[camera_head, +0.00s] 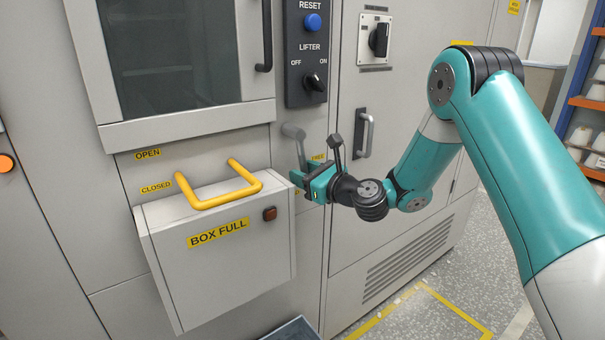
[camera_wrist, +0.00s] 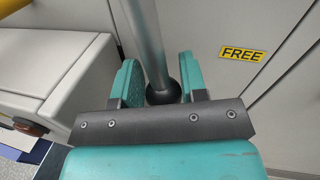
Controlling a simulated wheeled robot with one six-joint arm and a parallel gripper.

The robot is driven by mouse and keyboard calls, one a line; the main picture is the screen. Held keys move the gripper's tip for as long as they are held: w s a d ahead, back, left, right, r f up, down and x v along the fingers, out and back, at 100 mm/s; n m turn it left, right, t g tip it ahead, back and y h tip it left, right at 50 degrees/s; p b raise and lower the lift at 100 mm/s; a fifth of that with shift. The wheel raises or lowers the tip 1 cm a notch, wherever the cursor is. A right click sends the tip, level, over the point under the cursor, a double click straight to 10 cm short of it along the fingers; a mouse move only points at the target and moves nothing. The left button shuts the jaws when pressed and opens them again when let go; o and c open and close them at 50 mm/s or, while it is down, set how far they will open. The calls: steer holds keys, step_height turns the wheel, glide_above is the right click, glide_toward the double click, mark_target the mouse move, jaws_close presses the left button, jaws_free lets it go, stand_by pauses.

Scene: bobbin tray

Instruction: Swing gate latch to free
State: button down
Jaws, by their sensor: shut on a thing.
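The gate latch is a grey metal lever (camera_head: 301,154) hanging down from a pivot on the machine front, just right of the box. In the wrist view its rod (camera_wrist: 148,40) runs down to a black ball knob (camera_wrist: 163,92). My gripper (camera_head: 306,183) is at the lever's lower end; in the wrist view its two teal fingers (camera_wrist: 160,76) stand either side of the knob, shut on it. The yellow FREE label (camera_head: 318,158) is right of the lever; it also shows in the wrist view (camera_wrist: 241,54).
The BOX FULL box (camera_head: 223,262) with a yellow handle (camera_head: 218,200) juts out close left of my gripper. A vertical door handle (camera_head: 363,134) is to the right. A control panel (camera_head: 306,55) with a blue button is above. The floor at lower right is clear.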

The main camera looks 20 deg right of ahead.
steer(key=shift+w+d+r+n+g+h+p, duration=0.15)
steer(key=shift+w+d+r+n+h+p, duration=0.2)
steer(key=shift+d+r+n+p, duration=0.7)
steer(key=shift+w+d+r+n+g+h+p, duration=0.25)
steer(key=shift+w+d+r+n+p, duration=0.25)
steer(key=shift+d+n, duration=1.1)
steer(key=shift+w+d+r+n+g+h+p, duration=0.1)
steer(key=shift+w+d+r+n+h+p, duration=0.15)
steer(key=shift+d+r+n+p, duration=1.05)
steer(key=shift+a+f+n+b, duration=0.35)
steer(key=shift+a+n+b, duration=0.25)
steer(key=shift+n+b, duration=0.1)
steer(key=c, duration=0.7)
jaws_free()
steer(key=b+v, duration=0.3)
steer(key=v, duration=1.4)
steer(key=shift+s+b, duration=0.3)
steer(key=shift+b, duration=0.1)
